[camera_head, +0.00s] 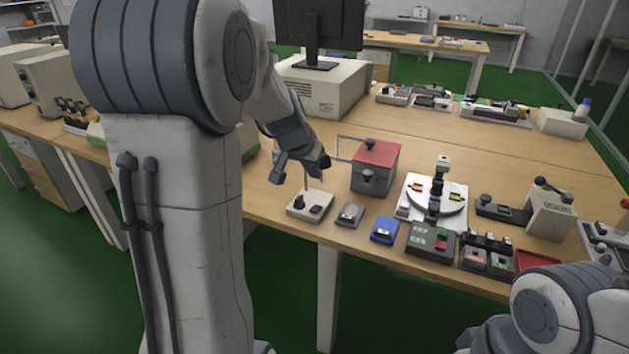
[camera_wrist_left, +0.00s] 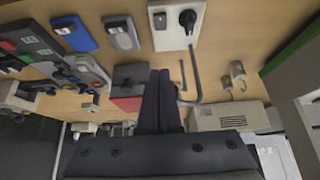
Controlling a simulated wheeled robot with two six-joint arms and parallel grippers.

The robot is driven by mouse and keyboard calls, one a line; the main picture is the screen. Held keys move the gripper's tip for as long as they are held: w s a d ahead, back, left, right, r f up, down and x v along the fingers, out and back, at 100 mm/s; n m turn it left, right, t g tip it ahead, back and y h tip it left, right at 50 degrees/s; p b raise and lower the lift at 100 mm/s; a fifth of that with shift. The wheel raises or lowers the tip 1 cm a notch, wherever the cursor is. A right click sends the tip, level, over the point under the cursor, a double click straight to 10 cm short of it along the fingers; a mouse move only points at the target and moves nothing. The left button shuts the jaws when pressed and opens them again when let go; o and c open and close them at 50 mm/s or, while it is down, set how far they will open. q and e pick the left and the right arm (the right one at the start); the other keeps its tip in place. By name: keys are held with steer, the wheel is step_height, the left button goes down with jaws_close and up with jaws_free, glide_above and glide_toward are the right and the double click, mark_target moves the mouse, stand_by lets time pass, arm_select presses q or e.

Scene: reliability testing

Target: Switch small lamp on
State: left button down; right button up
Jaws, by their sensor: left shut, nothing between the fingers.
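The small lamp appears to be the pale base (camera_head: 310,204) with a black round mount, a dark switch and a thin post, near the table's front edge. The base also shows in the left wrist view (camera_wrist_left: 178,38), where a bent grey rod runs from the mount towards my fingers. My left gripper (camera_head: 319,163) is above the base, shut and empty. Its fingers (camera_wrist_left: 160,76) are pressed together in the left wrist view. They look apart from the switch. The lamp's upper part is partly hidden by my gripper. My right gripper is out of view.
A red-topped grey box (camera_head: 375,167) stands right of the lamp. A small grey switch unit (camera_head: 349,215) and a blue one (camera_head: 384,230) line the front edge. A round white turntable device (camera_head: 452,196) is farther right. The table behind is partly clear.

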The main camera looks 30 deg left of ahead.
arm_select(q)
steer(key=b, duration=0.1)
glide_above(320, 207)
step_height(320, 207, down, 7)
steer(key=shift+w+a+r, duration=0.1)
steer(key=shift+r, duration=0.1)
step_height(320, 207, down, 4)
steer(key=shift+r+b, duration=0.2)
steer(key=shift+b, duration=0.85)
steer(key=shift+s+f, duration=0.2)
steer(key=shift+f, duration=0.15)
